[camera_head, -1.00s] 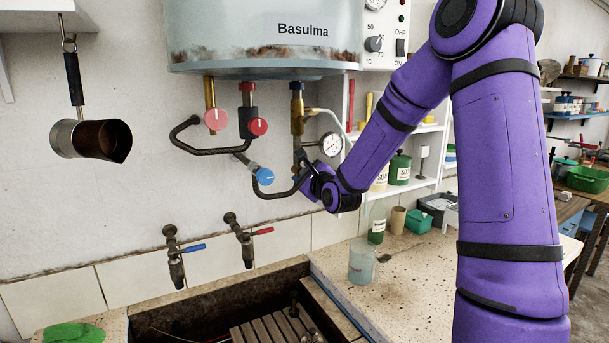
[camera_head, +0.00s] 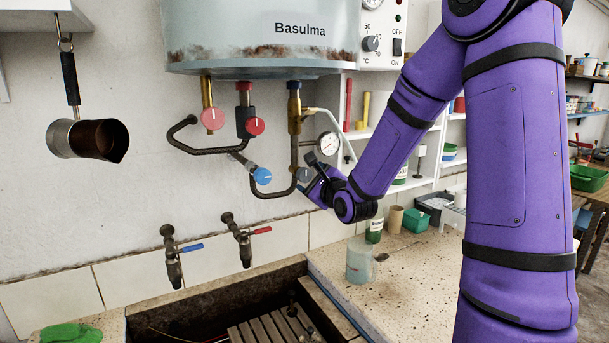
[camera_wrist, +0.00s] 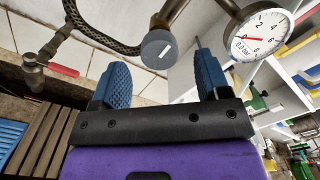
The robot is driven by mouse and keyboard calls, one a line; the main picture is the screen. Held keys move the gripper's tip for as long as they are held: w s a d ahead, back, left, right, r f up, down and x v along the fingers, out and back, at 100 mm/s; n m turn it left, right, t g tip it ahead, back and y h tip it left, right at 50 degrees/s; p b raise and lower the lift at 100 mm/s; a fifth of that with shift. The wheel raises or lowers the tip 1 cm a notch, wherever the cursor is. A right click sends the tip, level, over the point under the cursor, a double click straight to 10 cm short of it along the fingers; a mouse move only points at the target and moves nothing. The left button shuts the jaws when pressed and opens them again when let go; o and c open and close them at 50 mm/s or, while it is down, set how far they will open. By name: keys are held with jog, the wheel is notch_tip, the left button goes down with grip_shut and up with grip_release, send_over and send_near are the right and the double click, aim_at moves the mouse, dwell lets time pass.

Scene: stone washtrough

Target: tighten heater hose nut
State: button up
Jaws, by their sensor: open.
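A white water heater (camera_head: 265,35) with rusty edges hangs on the wall. Braided dark hoses (camera_head: 277,194) run below it; one also shows in the wrist view (camera_wrist: 100,36), ending beside a grey round knob with a white mark (camera_wrist: 158,49). The knob shows small in the head view (camera_head: 303,174). A brass fitting (camera_wrist: 172,10) stands behind the knob. I cannot tell the hose nut apart from these fittings. My gripper (camera_head: 312,181) is just right of the knob; its blue fingers (camera_wrist: 160,62) are spread, empty, with the knob ahead between them.
A pressure gauge (camera_head: 329,143) sits close above my gripper. Red (camera_head: 212,118) and blue (camera_head: 262,176) knobs are to the left. Two wall taps (camera_head: 238,238) hang over the stone trough. A glass (camera_head: 360,262) stands on the counter below; shelves (camera_head: 425,178) lie right.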

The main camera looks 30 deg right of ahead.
jog(key=s, duration=0.4)
jog(key=shift+s, duration=0.35)
jog(key=s+a+r+n+g, duration=0.2)
jog(key=s+a+n+g, duration=0.1)
jog(key=s+n, duration=0.6)
jog(key=s+a+r+n+g, duration=0.2)
jog(key=s+n+g, duration=0.3)
jog(key=s+n, duration=0.4)
jog(key=s+a+r+n+g, duration=0.3)
jog(key=s+n, duration=0.6)
jog(key=s, duration=0.3)
jog(key=shift+a+g, duration=0.9)
